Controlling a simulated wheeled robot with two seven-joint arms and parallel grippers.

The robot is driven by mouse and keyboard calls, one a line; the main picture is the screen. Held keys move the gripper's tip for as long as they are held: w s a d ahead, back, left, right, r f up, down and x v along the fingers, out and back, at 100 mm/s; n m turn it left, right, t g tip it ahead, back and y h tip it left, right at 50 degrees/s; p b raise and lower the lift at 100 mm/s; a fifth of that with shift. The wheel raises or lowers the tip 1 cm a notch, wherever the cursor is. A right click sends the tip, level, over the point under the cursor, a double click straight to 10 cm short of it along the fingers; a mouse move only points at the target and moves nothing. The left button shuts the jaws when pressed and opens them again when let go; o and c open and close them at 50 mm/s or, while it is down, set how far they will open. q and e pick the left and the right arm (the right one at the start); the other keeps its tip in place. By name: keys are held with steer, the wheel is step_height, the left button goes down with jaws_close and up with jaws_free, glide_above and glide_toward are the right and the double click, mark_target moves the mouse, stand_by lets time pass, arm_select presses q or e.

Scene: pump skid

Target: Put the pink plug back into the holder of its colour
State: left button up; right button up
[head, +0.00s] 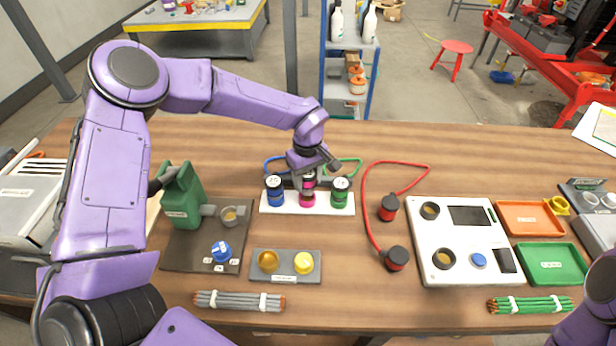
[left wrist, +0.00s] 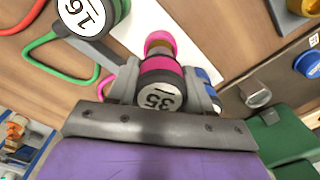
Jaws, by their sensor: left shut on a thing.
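The pink plug (head: 308,180), a dark body with a pink band and a white numbered end, is between the fingers of my left gripper (head: 306,172). The gripper is shut on it, and the left wrist view shows the plug (left wrist: 160,84) from its numbered end. The pink holder (head: 307,200) is in the middle of the white rack (head: 334,206). It also shows just beyond the plug in the left wrist view (left wrist: 158,40). The plug is over this holder and looks raised above it; the exact gap is unclear. My right gripper is out of view.
A blue plug (head: 275,191) and a green plug (head: 341,192) stand in the rack on either side, close to my left fingers. Blue and green cables lie behind. A red cable (head: 366,215) with two plugs lies right.

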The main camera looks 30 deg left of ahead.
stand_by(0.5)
arm_select(q)
steer(key=shift+p, duration=0.4)
steer(key=shift+f+b, duration=0.8)
steer(key=shift+f, duration=1)
steer(key=o, duration=1.3)
steer(key=shift+o, duration=0.2)
step_height(320, 180, up, 11)
steer(key=shift+f+b, duration=0.2)
steer(key=shift+b, duration=0.45)
steer(key=shift+d, duration=0.1)
